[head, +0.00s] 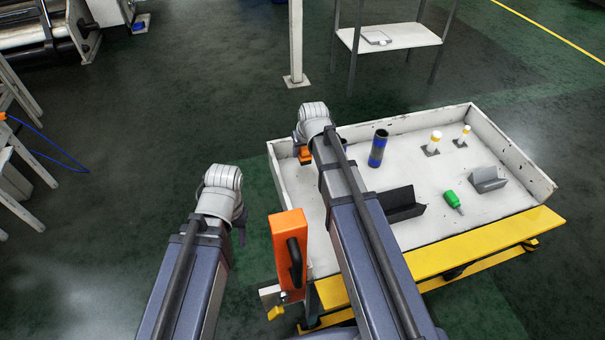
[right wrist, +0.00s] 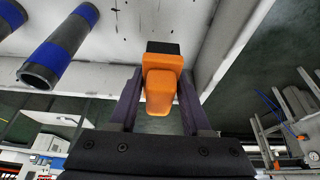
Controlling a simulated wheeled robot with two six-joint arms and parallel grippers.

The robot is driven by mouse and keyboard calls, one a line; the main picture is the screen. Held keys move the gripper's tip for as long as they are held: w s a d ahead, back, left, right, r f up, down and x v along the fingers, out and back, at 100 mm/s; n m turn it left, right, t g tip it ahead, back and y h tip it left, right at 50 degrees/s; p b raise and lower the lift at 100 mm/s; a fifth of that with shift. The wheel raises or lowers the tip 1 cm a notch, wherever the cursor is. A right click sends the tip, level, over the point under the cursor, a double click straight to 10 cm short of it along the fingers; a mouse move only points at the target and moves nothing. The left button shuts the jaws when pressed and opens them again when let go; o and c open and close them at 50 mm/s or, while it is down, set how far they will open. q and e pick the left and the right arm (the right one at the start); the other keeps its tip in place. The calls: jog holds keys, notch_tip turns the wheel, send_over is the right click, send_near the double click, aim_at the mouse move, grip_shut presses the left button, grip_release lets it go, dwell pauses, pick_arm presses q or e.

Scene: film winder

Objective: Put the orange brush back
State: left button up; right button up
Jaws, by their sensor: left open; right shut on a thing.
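The orange brush (head: 305,154) is at the left end of the white tray cart (head: 345,128), partly hidden by my right wrist. In the right wrist view the brush (right wrist: 161,90) sits between the two fingers, with a black block at its far end. My right gripper (right wrist: 160,108) is shut on it. I cannot tell whether the brush touches the tray. My left gripper (head: 241,232) is open and empty, out over the floor left of the cart; its fingers are mostly hidden.
A blue-and-black cylinder (head: 378,148), a black angled holder (head: 402,204), a green tool (head: 453,201), a grey holder (head: 487,180) and two yellow-and-white pieces (head: 433,143) stand in the tray. An orange block with a black handle (head: 289,248) is at the cart's near left corner.

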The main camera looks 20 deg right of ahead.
aim_at(308, 163)
jog(key=shift+s+d+r, duration=0.2)
jog(key=shift+r, duration=0.15)
jog(key=shift+w+f, duration=0.15)
jog(key=shift+f, duration=0.2)
notch_tip(308, 163, down, 10)
jog(key=b, duration=1)
jog(key=shift+r, duration=0.25)
jog(key=shift+f, duration=0.15)
jog(key=o, duration=1.2)
jog(key=p+v, duration=1.1)
jog(key=v, duration=0.1)
